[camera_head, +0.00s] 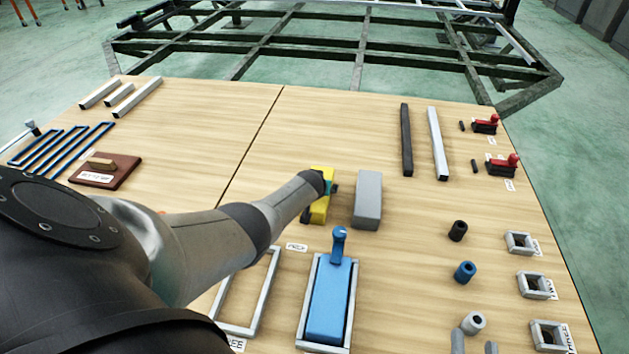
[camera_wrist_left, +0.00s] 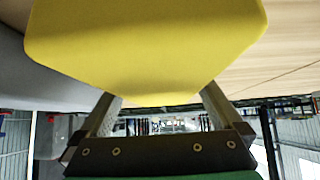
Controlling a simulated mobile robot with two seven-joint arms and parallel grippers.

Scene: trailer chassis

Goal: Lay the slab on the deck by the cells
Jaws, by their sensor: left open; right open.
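The frames do not name the slab, the deck or the cells; a grey rectangular block (camera_head: 367,200) stands mid-table in the head view. A yellow block (camera_head: 321,208) stands just left of it and fills the upper part of the left wrist view (camera_wrist_left: 150,45). The arm from the left ends at the yellow block, where my left gripper (camera_head: 326,186) is small and partly hidden. Its open fingers (camera_wrist_left: 160,104) reach to either side of the yellow block's lower edge in the wrist view; contact cannot be told.
A blue block with an upright handle (camera_head: 329,300) sits in a grey frame, beside an empty frame (camera_head: 262,295). A dark red board (camera_head: 122,175) lies left. Bars, cylinders and square holders occupy the right. The chassis (camera_head: 355,70) is beyond the table.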

